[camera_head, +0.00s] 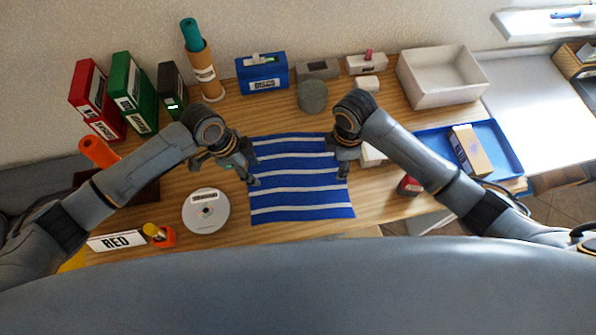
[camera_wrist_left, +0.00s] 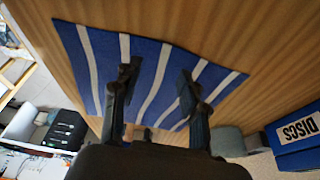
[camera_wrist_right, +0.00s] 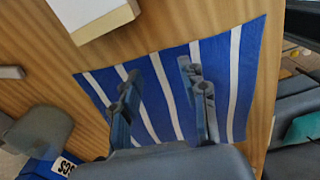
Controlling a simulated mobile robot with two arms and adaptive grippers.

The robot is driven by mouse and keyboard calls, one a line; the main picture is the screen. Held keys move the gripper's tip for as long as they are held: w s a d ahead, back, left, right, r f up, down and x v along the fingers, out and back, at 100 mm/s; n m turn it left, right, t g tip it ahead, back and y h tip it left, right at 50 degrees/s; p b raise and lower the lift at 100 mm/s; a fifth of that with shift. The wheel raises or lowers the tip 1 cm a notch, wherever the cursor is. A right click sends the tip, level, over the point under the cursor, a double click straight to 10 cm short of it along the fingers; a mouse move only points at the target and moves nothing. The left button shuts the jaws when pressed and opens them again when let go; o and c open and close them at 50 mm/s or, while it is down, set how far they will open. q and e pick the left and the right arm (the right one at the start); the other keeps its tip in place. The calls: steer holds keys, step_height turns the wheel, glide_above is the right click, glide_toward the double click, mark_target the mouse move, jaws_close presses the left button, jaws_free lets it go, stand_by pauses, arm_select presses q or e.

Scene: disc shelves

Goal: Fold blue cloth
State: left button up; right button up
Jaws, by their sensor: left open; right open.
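The blue cloth (camera_head: 301,196) with white stripes lies spread flat on the wooden table in the head view. It also shows flat in the left wrist view (camera_wrist_left: 146,75) and the right wrist view (camera_wrist_right: 178,90). My left gripper (camera_head: 252,184) is open over the cloth's left edge; its fingers (camera_wrist_left: 157,80) stand apart above the cloth with nothing between them but cloth below. My right gripper (camera_head: 343,172) is at the cloth's right edge; its fingers (camera_wrist_right: 157,82) are open above the cloth. I cannot tell whether any fingertip touches it.
A blue box (camera_head: 262,74) and grey cylinder (camera_head: 312,97) stand behind. A blue tray (camera_head: 500,150) and white bin (camera_head: 443,78) are right.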

arm_select(q)
steer(key=shift+f, duration=0.4)
arm_select(e)
steer(key=shift+f, duration=0.4)
arm_select(q)
steer(key=shift+s+f, duration=0.15)
steer(key=shift+s, duration=0.05)
arm_select(e)
steer(key=shift+s+f, duration=0.15)
steer(key=shift+s, duration=0.05)
arm_select(q)
steer(key=shift+w+f, duration=0.1)
arm_select(e)
steer(key=shift+w+f, duration=0.1)
arm_select(q)
steer(key=shift+f, duration=0.2)
arm_select(e)
steer(key=shift+f, duration=0.2)
arm_select(q)
steer(key=shift+r, duration=0.1)
arm_select(e)
steer(key=shift+r, duration=0.1)
arm_select(q)
jaws_close()
arm_select(e)
jaws_close()
steer(key=shift+f, duration=0.2)
steer(key=shift+s+f, duration=0.1)
steer(key=shift+s, duration=0.15)
